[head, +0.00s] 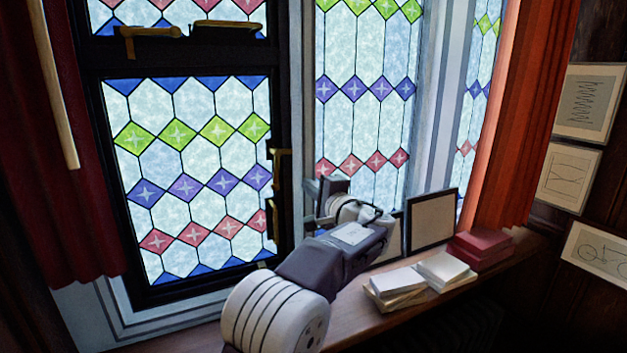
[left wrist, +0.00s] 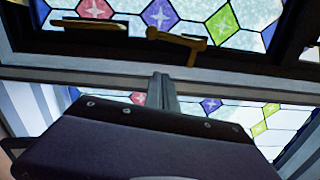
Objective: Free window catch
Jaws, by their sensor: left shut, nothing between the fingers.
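The window catch (head: 280,153) is a brass handle on the right edge of the dark-framed leaded window (head: 286,240). A second brass piece (head: 271,218) sits lower on the same edge. In the left wrist view the brass handle (left wrist: 180,40) shows near the top, with the other brass piece (left wrist: 90,25) left of it. My left gripper (head: 309,222) is right of the window frame and lower than the handle. Its fingers show shut and empty in the left wrist view (left wrist: 162,82), apart from the handle in the picture. My right gripper is out of view.
Brass fittings (head: 150,33) sit on the upper window bar. The wooden sill (head: 350,312) holds pale books (head: 445,270), red books (head: 482,247) and a framed panel (head: 432,218) right of my arm. Red curtains (head: 520,120) hang at both sides.

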